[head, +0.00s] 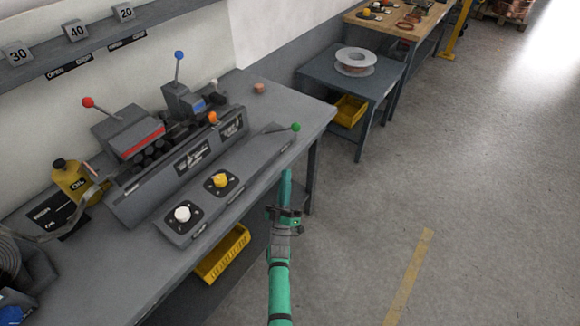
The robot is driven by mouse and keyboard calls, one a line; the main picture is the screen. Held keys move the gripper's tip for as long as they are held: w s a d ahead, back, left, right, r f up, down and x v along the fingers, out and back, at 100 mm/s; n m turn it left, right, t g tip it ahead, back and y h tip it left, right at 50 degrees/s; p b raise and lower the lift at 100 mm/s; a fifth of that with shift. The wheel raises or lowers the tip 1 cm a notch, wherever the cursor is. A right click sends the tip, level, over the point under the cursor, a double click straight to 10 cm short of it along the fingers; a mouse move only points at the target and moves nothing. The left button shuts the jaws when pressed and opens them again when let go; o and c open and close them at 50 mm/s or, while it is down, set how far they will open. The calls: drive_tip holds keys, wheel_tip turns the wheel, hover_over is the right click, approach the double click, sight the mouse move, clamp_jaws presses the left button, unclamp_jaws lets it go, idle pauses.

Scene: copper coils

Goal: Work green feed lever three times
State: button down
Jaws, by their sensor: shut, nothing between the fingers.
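The green feed lever is a thin rod with a green ball knob (295,127). It sticks out rightward, close to level, from the right end of the sloped grey control panel (240,165) on the bench. My gripper (284,214) is at the end of my green arm, off the front edge of the bench, below the green knob in the picture and apart from it. It looks shut and empty, with its fingers small and hard to make out. A white knob (182,214) and a yellow knob (220,181) sit on the same panel.
A red-knobbed lever (88,102), a blue-knobbed lever (179,55) and an orange knob (213,118) stand behind the panel. An oil can (72,180) is at left. A yellow bin (222,254) sits under the bench. The floor (400,190) to the right is clear.

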drive_tip(key=shift+s+a+f, duration=0.45)
drive_tip(key=shift+s+f, duration=0.3)
drive_tip(key=shift+f, duration=0.1)
idle(0.4)
drive_tip(key=s+d+f+g+y, duration=0.2)
drive_tip(key=s+f, duration=0.2)
drive_tip(key=s, duration=0.8)
drive_tip(key=s+d+f+g+y, duration=0.2)
drive_tip(key=s+f, duration=0.2)
drive_tip(key=s, duration=0.8)
drive_tip(key=s+a+r+m+g, duration=0.1)
drive_tip(key=s+r+m+g, duration=0.2)
drive_tip(key=s, duration=0.9)
drive_tip(key=s+a+r+m+g, duration=0.1)
drive_tip(key=s+r+m+g, duration=0.2)
drive_tip(key=s+r, duration=0.4)
drive_tip(key=shift+a+v, duration=0.3)
drive_tip(key=shift+v, duration=2.2)
